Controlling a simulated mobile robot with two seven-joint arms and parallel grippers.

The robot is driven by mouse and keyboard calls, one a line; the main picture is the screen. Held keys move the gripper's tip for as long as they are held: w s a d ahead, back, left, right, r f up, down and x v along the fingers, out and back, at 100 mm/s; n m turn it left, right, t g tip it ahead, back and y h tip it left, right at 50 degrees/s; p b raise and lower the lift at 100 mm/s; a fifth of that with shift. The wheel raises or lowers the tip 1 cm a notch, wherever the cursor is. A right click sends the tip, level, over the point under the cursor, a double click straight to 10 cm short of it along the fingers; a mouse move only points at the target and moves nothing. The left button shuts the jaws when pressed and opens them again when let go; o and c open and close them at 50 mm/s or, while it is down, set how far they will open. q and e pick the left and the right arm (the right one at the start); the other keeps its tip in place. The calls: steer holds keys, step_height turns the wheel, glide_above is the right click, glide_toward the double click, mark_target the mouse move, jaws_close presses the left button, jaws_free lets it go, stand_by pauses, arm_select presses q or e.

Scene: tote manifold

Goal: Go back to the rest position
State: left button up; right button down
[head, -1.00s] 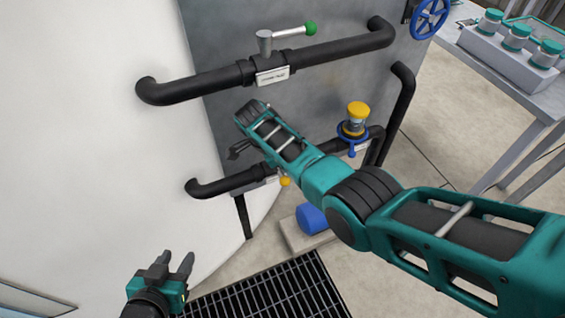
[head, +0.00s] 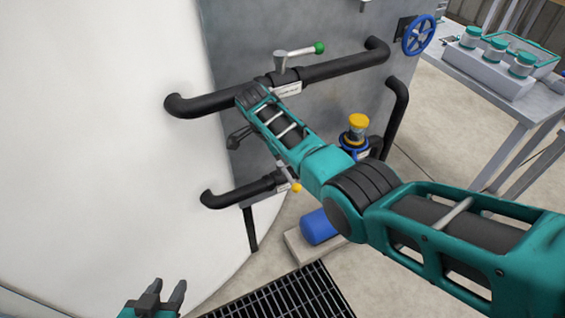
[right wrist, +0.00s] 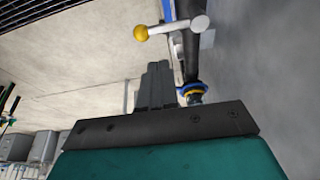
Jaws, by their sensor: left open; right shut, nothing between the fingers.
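My left gripper (head: 169,285) is at the bottom left in the head view, open and empty, in front of the white curved wall. My right arm reaches in from the right, and its forearm crosses in front of the upper black pipe. The right gripper (head: 238,141) shows small and dark in front of the grey panel, between the two pipes. In the right wrist view its fingers (right wrist: 160,83) are together with nothing between them. They look apart from the yellow-knobbed lever (right wrist: 171,29), though the depth is hard to judge.
The upper pipe (head: 340,67) carries a green-tipped lever (head: 300,51); the lower pipe (head: 235,194) has a yellow knob (head: 296,187). A yellow-capped fitting (head: 357,128), blue handwheel (head: 418,36), blue cylinder (head: 318,227) and floor grate (head: 285,299) are nearby. A table (head: 500,103) with jars stands right.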

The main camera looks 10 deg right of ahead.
steer(key=shift+r, duration=0.25)
stand_by(0.4)
steer(key=s+d+f+n+y, duration=0.2)
steer(key=s+d+f+n, duration=0.15)
steer(key=s, duration=0.55)
steer(key=s+d+f+n+y, duration=0.1)
steer(key=s+d+f+n, duration=0.1)
steer(key=s+f+n, duration=0.45)
steer(key=s+d+r+n+t+y, duration=0.1)
steer(key=s+d+r+n, duration=0.1)
steer(key=s+r+n, duration=0.5)
steer(key=s+d+r+t, duration=0.15)
steer(key=s+r, duration=0.35)
steer(key=s, duration=0.6)
steer(key=w+a+f+t+y, duration=0.1)
steer(key=w+a+f+t, duration=0.2)
steer(key=w+f+t, duration=0.4)
steer(key=shift+w+f+n+y, duration=0.2)
steer(key=shift+f+n+y, duration=0.2)
steer(key=shift+f, duration=0.5)
